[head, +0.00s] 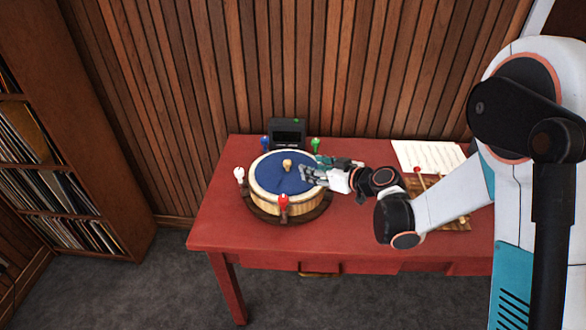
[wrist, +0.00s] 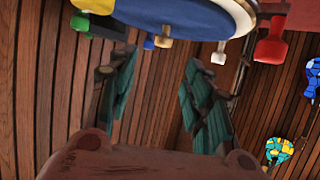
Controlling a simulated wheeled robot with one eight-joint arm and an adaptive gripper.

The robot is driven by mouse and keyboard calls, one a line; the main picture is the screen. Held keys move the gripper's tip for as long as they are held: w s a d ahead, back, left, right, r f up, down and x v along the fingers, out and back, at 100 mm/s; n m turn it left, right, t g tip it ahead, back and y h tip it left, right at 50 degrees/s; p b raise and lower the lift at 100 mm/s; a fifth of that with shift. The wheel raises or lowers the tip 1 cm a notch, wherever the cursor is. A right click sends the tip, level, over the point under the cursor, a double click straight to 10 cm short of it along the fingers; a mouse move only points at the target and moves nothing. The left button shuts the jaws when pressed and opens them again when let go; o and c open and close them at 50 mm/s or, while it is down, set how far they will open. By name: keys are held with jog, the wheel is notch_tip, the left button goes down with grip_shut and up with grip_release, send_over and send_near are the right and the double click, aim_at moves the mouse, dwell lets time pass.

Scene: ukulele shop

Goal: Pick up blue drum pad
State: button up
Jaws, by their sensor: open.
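The blue drum pad (head: 272,178) is the round blue top of a cream-sided drum on the red table, with a small wooden knob (head: 287,164) at its middle. My gripper (head: 309,173) reaches in from the right over the pad's right part, hiding some of it. In the wrist view the blue pad (wrist: 195,8) shows at the top edge, cut off by the frame. There, the teal fingers of my gripper (wrist: 163,60) are spread apart with nothing held between them. I cannot tell whether a finger touches the pad.
Coloured pegs surround the drum, including white (head: 239,175), red (head: 284,204) and green (head: 315,145). A black box (head: 287,128) stands behind it. A paper sheet (head: 428,156) lies at the table's (head: 228,226) back right. The table's front left is clear. A record shelf (head: 60,160) stands left.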

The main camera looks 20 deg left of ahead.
jog(key=b, duration=0.2)
send_near(288, 162)
jog(key=x, duration=0.5)
jog(key=shift+w+a+f, duration=0.1)
jog(key=shift+w+f, duration=0.1)
jog(key=shift+w, duration=0.05)
jog(key=b+x, duration=0.2)
jog(key=x, duration=0.3)
jog(key=shift+s+a, duration=0.1)
jog(key=shift+s, duration=0.05)
jog(key=shift+r, duration=0.15)
grip_shut()
